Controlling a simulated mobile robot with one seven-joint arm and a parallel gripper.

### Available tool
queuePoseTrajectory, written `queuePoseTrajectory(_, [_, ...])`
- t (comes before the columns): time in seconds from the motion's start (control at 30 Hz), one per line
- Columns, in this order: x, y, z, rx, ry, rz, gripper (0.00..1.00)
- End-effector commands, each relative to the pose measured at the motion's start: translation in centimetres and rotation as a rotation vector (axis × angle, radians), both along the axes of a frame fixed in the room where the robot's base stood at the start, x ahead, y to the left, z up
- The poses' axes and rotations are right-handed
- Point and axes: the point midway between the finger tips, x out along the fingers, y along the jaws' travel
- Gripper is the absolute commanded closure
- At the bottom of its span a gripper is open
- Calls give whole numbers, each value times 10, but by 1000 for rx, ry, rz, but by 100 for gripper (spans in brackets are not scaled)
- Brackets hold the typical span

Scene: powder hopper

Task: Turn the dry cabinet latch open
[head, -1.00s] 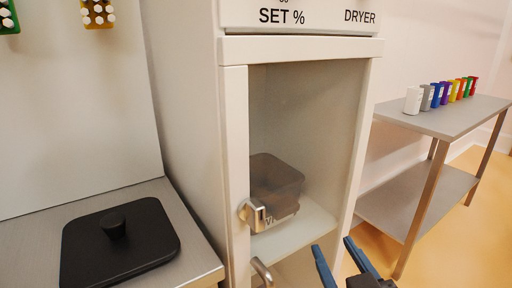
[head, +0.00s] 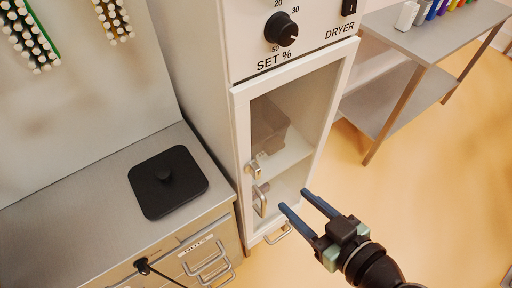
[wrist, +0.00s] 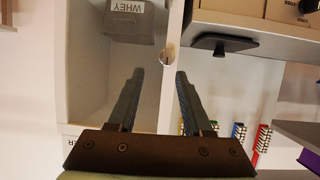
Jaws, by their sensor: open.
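The dry cabinet (head: 240,115) has a glass door in a white frame, which looks closed. Its small metal latch (head: 253,169) sits on the door's left edge, above a vertical bar handle (head: 260,200). A small metal piece, probably the latch (wrist: 166,57), shows just beyond my fingertips in the wrist view. My gripper (head: 294,198) is open and empty, in front of the lower door and right of the latch. Its two blue fingers point toward the cabinet, apart from the latch. In the wrist view the fingers (wrist: 160,72) stand apart with nothing between them.
A translucent bin (head: 268,128) stands inside the cabinet; its label reads WHEY in the wrist view (wrist: 128,8). A humidity dial (head: 281,30) is above the door. A counter with a black lid (head: 168,181) stands left; a metal shelf table (head: 425,35) stands right. Floor between is clear.

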Motion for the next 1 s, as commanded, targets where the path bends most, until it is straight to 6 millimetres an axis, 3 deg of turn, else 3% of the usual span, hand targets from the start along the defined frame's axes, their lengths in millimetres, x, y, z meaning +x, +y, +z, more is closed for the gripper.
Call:
queuePoseTrajectory(0.03, [-4,0,13,8,3,9,50])
queuePoseTrajectory(0.1, [-9,2,16,15,5,20,50])
queuePoseTrajectory(0.33, [-6,8,13,22,3,34,50])
queuePoseTrajectory(0.8, [61,56,-20,20,3,34,50])
queuePoseTrajectory(1.0, [80,70,-30,19,3,32,50])
